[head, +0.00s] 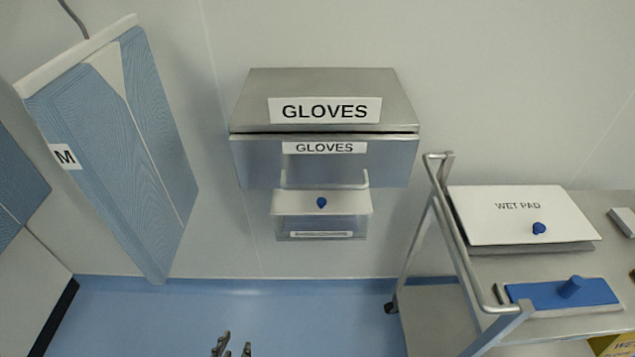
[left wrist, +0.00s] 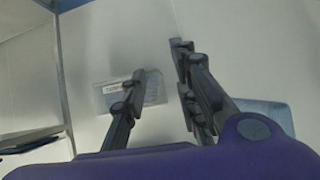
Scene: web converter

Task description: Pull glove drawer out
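A grey metal glove box (head: 245,100) labelled GLOVES is fixed to the wall in the middle of the head view. Its glove drawer (head: 255,160) has a second GLOVES label and a bar handle (head: 355,186) low on its front. The drawer looks closed, with a thin dark gap along its top edge. My left gripper (head: 232,347) shows only as fingertips at the bottom edge of the head view, well below the drawer. In the left wrist view my left gripper (left wrist: 160,62) has its fingers spread, with nothing between them. My right gripper is in neither view.
A small box with a white lid (head: 290,203) and blue knob sits just below the drawer. A metal cart (head: 430,330) with a WET PAD container (head: 490,225) and blue block (head: 540,295) stands right. Blue garments (head: 110,130) hang left. Blue floor lies between.

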